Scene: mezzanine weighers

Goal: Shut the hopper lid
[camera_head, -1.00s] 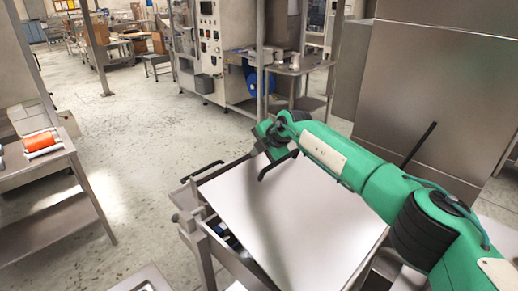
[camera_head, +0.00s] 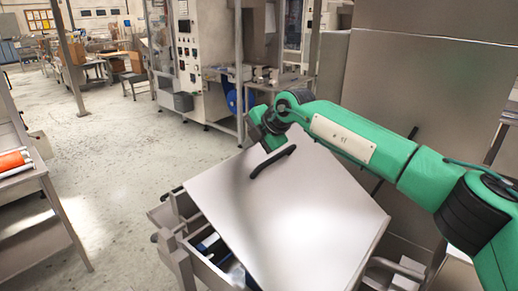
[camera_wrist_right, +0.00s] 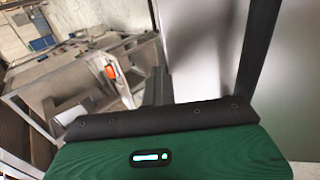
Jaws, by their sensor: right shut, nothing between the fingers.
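The hopper lid (camera_head: 300,220) is a broad grey metal panel in the head view. It lies tilted over the hopper (camera_head: 180,245), with a gap along its left side where the inside shows. A black bar handle (camera_head: 272,162) is fixed near its far edge. My right gripper (camera_head: 264,138), on the green arm from the right, is shut and empty at the lid's far edge, close to the handle. Whether it touches the lid or handle I cannot tell. The wrist view shows its green housing and dark parts. My left gripper is not in view.
A side table with an orange roll (camera_head: 12,160) stands at the left. A tall metal cabinet (camera_head: 430,80) is behind my right arm. A control machine (camera_head: 205,60) stands at the back. The floor at left centre is clear.

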